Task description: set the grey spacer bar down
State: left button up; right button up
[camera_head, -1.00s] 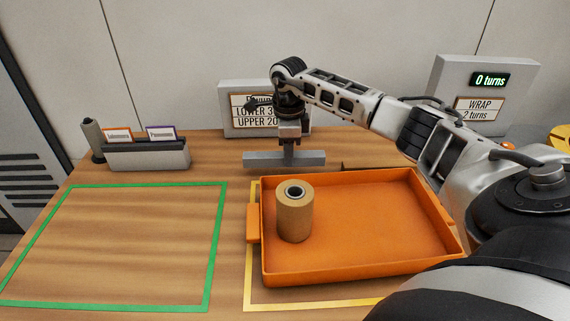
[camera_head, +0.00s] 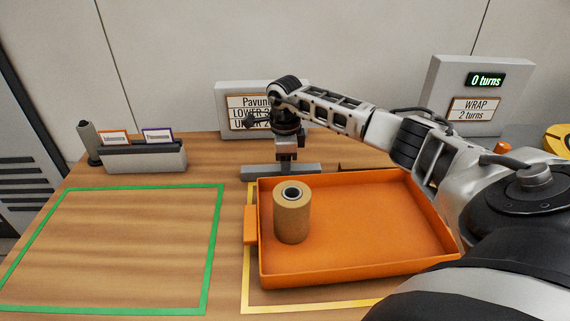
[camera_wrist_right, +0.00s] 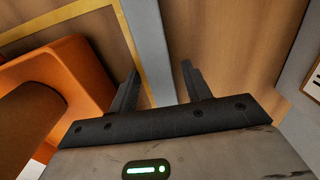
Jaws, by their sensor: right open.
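The grey spacer bar (camera_head: 253,173) lies level just behind the orange tray, apparently on the wooden table; the tray's rear wall hides part of its lower edge. My right gripper (camera_head: 286,162) is above the middle of the bar, pointing down. In the right wrist view the bar (camera_wrist_right: 150,40) runs between the two open fingers (camera_wrist_right: 160,74), with a small gap on each side. My left gripper is not in view.
The orange tray (camera_head: 380,225) holds a brown cardboard roll (camera_head: 292,215) upright at its left. A label sign (camera_head: 232,100) stands behind the bar, and a "0 turns" display (camera_head: 486,80) at the right. The green-outlined area (camera_head: 215,240) is bare. A grey card holder (camera_head: 145,158) stands at the back left.

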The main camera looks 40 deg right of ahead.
notch_tip(320, 180, up, 12)
jog(key=shift+r, duration=0.15)
dwell(0.3)
jog(key=shift+p, duration=0.3)
